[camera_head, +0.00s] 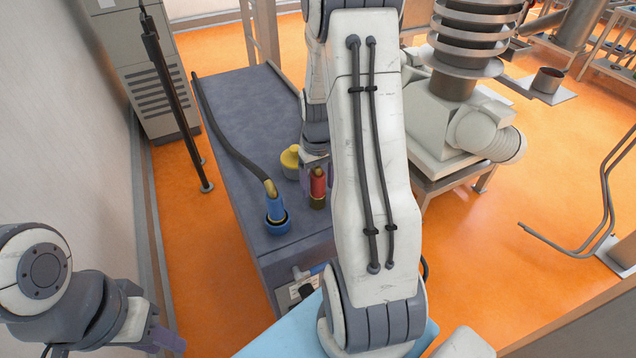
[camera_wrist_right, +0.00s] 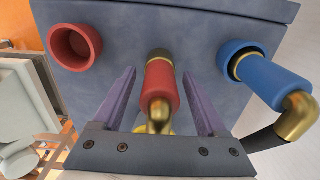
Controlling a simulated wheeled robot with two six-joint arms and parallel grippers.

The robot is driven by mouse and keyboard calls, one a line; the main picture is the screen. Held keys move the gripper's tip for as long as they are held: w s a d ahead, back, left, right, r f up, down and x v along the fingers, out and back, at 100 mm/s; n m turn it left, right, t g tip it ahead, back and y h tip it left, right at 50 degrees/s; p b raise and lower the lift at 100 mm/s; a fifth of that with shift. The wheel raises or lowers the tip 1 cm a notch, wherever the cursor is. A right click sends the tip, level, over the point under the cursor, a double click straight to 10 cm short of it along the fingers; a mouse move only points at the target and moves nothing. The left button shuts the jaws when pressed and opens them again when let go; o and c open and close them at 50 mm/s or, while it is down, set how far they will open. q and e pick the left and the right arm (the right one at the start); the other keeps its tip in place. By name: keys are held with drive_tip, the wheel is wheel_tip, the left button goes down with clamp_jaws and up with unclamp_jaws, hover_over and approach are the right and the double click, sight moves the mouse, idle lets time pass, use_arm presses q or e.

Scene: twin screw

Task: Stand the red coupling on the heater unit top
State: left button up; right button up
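The red coupling (camera_head: 318,187) appears to stand upright on the dark blue-grey heater unit top (camera_head: 245,100), close to its right edge. In the right wrist view the coupling (camera_wrist_right: 161,85) has a brass elbow end towards the camera and a dark far end against the surface. My right gripper (camera_wrist_right: 159,72) has its purple fingers on both sides of it, with a gap on each side. In the head view my right arm hides most of that gripper. My left gripper (camera_head: 168,338) is low at the left, away from the unit; its fingers are not clear.
A blue coupling (camera_head: 274,203) with a dark hose sits in a blue socket on the unit. A yellow-topped part (camera_head: 290,158) stands behind the red coupling. A red socket (camera_wrist_right: 75,47) is empty. A dark stand (camera_head: 165,80) is left of the unit.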

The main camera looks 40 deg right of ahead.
drive_tip(key=shift+r, duration=0.25)
wheel_tip(320, 180, up, 10)
drive_tip(key=shift+r+b, duration=0.25)
drive_tip(key=shift+b, duration=0.55)
drive_tip(key=shift+r, duration=0.7)
drive_tip(key=s+a+n, duration=0.3)
drive_tip(key=a+n, duration=0.2)
drive_tip(key=a, duration=1.6)
drive_tip(key=s+a+n+y, duration=0.1)
drive_tip(key=s+a+n, duration=0.3)
drive_tip(key=s+a, duration=0.6)
drive_tip(key=s+f, duration=0.1)
drive_tip(key=s, duration=0.3)
drive_tip(key=shift+s+a+n, duration=0.2)
drive_tip(key=shift+a+n, duration=0.2)
